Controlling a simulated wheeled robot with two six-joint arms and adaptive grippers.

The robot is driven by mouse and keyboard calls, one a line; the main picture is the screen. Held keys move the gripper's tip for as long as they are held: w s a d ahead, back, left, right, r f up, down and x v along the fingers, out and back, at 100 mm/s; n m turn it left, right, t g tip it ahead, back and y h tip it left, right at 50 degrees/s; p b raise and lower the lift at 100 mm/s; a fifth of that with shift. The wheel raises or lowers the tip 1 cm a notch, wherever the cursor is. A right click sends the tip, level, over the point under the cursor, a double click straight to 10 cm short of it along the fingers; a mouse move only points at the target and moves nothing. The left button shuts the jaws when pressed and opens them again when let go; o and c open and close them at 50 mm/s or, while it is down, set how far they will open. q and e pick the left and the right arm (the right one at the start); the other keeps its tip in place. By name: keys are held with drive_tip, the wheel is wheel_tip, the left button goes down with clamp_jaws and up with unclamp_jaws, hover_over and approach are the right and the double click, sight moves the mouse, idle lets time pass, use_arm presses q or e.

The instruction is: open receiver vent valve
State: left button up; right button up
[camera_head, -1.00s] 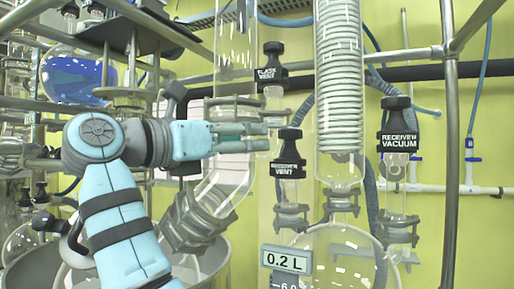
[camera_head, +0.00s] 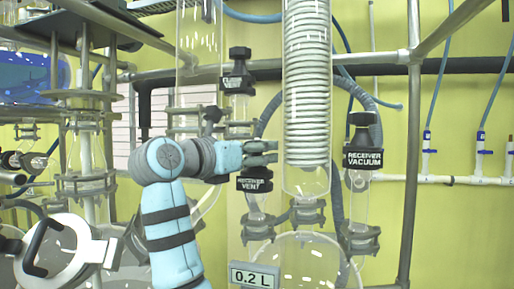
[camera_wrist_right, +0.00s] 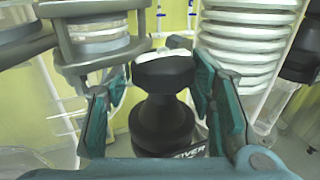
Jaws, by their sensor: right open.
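The receiver vent valve (camera_head: 255,185) has a black labelled body on a glass neck, left of the coiled condenser in the head view. Its black knob (camera_wrist_right: 165,72) shows in the right wrist view, upright between the fingers. My right gripper (camera_head: 262,152) is at the knob's height and hides most of the knob in the head view. In the right wrist view the gripper (camera_wrist_right: 155,105) is open, with teal finger pads on both sides of the knob. A gap shows on the left side; contact on the right cannot be told. My left gripper is not in view.
The flask vent valve (camera_head: 236,80) is just above my right gripper. The coiled condenser (camera_head: 307,90) stands close on the right, with the receiver vacuum valve (camera_head: 363,150) beyond it. A 0.2 L display (camera_head: 254,276) is below.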

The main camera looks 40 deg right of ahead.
drive_tip(key=shift+s+d+r, duration=0.1)
drive_tip(key=shift+s+d, duration=0.05)
drive_tip(key=shift+d, duration=0.1)
drive_tip(key=shift+c, duration=1.3)
drive_tip(key=c, duration=0.6)
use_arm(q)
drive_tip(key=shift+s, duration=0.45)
use_arm(e)
drive_tip(key=shift+c, duration=0.2)
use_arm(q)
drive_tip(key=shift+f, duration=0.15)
